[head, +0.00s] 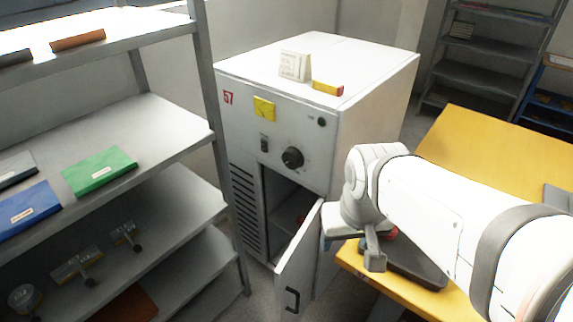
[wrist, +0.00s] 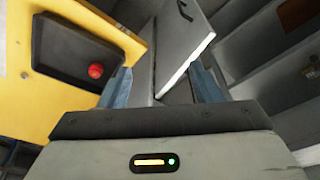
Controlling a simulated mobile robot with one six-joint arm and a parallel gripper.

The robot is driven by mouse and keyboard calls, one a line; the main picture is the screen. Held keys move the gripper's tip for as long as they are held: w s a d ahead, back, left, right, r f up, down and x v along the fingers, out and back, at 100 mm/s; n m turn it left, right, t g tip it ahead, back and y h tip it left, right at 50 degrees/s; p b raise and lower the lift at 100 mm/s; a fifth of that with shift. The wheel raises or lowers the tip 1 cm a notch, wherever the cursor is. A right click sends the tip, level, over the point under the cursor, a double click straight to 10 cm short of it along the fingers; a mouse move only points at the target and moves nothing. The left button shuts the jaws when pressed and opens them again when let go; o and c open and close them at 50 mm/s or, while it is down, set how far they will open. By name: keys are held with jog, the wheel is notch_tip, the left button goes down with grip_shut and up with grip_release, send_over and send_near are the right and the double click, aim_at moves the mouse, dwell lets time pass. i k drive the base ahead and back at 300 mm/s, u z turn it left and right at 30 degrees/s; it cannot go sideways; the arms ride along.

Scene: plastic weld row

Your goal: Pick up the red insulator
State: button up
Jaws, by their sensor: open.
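A round red object, likely the red insulator (wrist: 96,71), lies on a dark tray (wrist: 58,45) on the yellow table, left of my fingers in the wrist view. In the head view a bit of red (head: 391,233) shows beside my gripper, over the tray (head: 425,272), mostly hidden by my arm. My gripper (head: 352,248) is open beside the cabinet's open door, at the table's near left corner. In the wrist view my gripper (wrist: 163,85) has its two blue-grey fingers apart, and the door's edge shows between them. I cannot tell whether they touch the door.
The white cabinet (head: 270,110) has its lower door (head: 300,262) swung open; something reddish lies dimly inside. A white block and a red-yellow piece (head: 328,88) sit on top. Shelves (head: 130,130) with boxes and binders stand left. The yellow table (head: 490,150) is mostly clear.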

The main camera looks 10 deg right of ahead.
aim_at(300, 220)
jog(key=z, duration=2.15)
jog(key=k, duration=1.6)
jog(key=u, duration=1.75)
jog(key=i, duration=1)
